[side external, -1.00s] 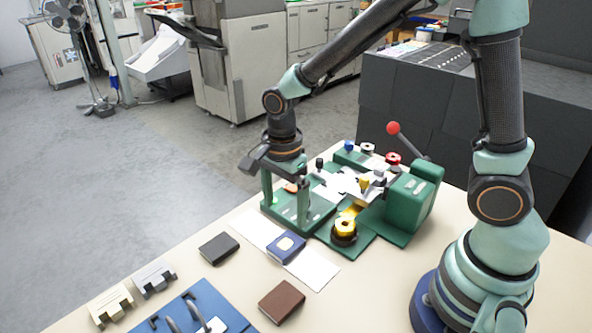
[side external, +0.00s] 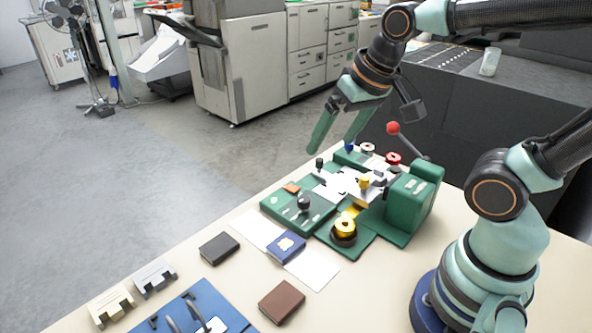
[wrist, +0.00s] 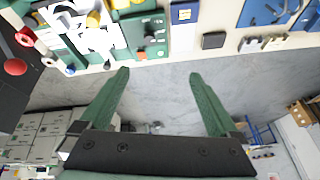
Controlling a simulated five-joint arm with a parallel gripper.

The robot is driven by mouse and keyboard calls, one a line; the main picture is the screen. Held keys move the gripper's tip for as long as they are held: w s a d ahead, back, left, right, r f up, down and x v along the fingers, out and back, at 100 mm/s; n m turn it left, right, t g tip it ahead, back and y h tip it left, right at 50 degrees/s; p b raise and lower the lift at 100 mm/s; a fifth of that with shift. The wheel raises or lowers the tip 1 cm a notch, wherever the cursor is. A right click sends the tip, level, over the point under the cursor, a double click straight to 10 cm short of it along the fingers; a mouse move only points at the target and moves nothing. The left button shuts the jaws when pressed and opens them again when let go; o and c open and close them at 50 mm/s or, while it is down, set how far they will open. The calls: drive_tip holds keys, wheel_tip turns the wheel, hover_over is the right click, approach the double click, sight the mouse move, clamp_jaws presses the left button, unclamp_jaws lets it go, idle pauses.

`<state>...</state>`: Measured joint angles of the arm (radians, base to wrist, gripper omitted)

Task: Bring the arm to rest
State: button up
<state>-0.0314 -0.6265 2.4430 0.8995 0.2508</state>
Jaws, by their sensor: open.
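My gripper (side external: 338,134) is open and empty, raised in the air past the far edge of the table. Its two green fingers point down and to the left in the side view, above and behind the green machine (side external: 418,192). In the wrist view my gripper (wrist: 158,82) shows both fingers spread wide, with only grey floor between them. The arm is lifted and bent back toward its base. Nothing touches the fingers.
The green machine has a red-knobbed lever (side external: 393,128) standing up near my gripper. A blue booklet (side external: 287,247), a dark booklet (side external: 219,248) and a brown booklet (side external: 281,301) lie on the cream table (side external: 240,290). A dark cabinet (side external: 450,120) stands behind.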

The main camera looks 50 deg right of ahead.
drive_tip(key=n, duration=0.1)
drive_tip(key=s+d+r+n, duration=0.1)
drive_tip(key=shift+n+t, duration=0.3)
drive_tip(key=shift+t, duration=0.1)
idle(1.0)
